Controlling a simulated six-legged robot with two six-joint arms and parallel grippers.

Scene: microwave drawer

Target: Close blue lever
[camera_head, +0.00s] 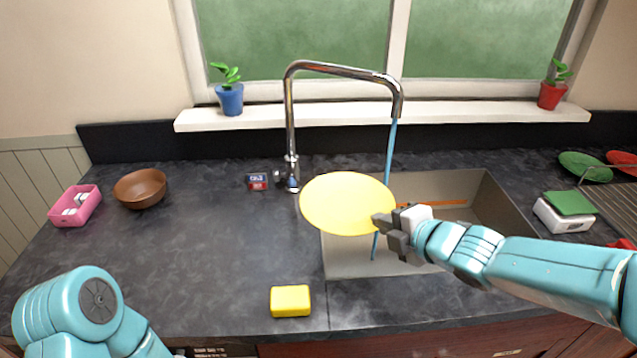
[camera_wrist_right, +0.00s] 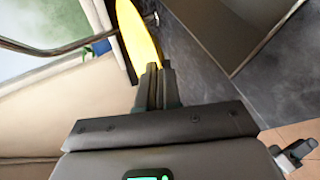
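A chrome faucet (camera_head: 290,125) stands behind the sink, and a blue stream of water (camera_head: 389,150) runs from its spout. At its base is a small chrome handle with a blue part (camera_head: 293,183), which seems to be the blue lever; its exact position is too small to tell. My right gripper (camera_head: 383,224) is shut on the edge of a yellow plate (camera_head: 345,203), held over the sink's left edge, right of and nearer than the lever. In the right wrist view the fingers (camera_wrist_right: 158,78) pinch the plate (camera_wrist_right: 137,38). My left gripper is out of view; only my left arm shows.
The sink (camera_head: 350,262) lies under the plate. A yellow sponge (camera_head: 290,301) is in front. A brown bowl (camera_head: 140,188) and pink box (camera_head: 75,206) stand left. The counter between is clear.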

